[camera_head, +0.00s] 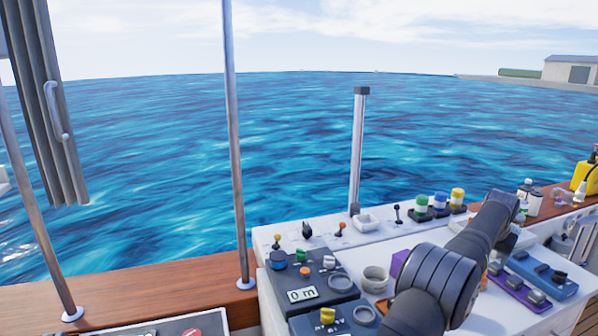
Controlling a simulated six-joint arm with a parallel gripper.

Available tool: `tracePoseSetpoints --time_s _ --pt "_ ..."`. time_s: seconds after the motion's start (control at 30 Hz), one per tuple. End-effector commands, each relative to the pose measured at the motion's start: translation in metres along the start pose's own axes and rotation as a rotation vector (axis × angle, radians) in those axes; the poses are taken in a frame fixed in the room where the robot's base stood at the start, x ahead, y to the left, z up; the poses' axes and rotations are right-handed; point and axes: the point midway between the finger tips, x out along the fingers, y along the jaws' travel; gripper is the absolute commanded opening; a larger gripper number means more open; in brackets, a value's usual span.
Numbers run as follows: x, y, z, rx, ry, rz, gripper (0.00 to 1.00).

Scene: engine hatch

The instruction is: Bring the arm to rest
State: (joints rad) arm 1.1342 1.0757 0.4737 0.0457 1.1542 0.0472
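My dark arm shows at the lower right of the head view, reaching up and away over the white console (330,226). Its thick ringed joint is in front and a narrower link runs on to the upper right. I cannot make out my gripper or its fingers here. Nothing held shows.
The console carries knobs, small levers, a grey cup (375,279), a dark panel with a "0 m" display (302,295), and blue and purple switch boxes (541,271). A post (358,150) stands behind. A yellow bottle (585,176) is at far right. Poles rise at left; water lies beyond.

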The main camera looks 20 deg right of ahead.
Motion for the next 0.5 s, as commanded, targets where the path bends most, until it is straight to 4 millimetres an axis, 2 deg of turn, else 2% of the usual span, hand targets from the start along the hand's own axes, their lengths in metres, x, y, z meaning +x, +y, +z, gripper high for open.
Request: tracePoseSetpoints --time_s 0.03,0.5 --pt "0.017 0.000 0.004 0.000 -0.012 0.001 0.68" --pt "0.091 0.000 0.004 0.000 -0.009 0.001 0.68"
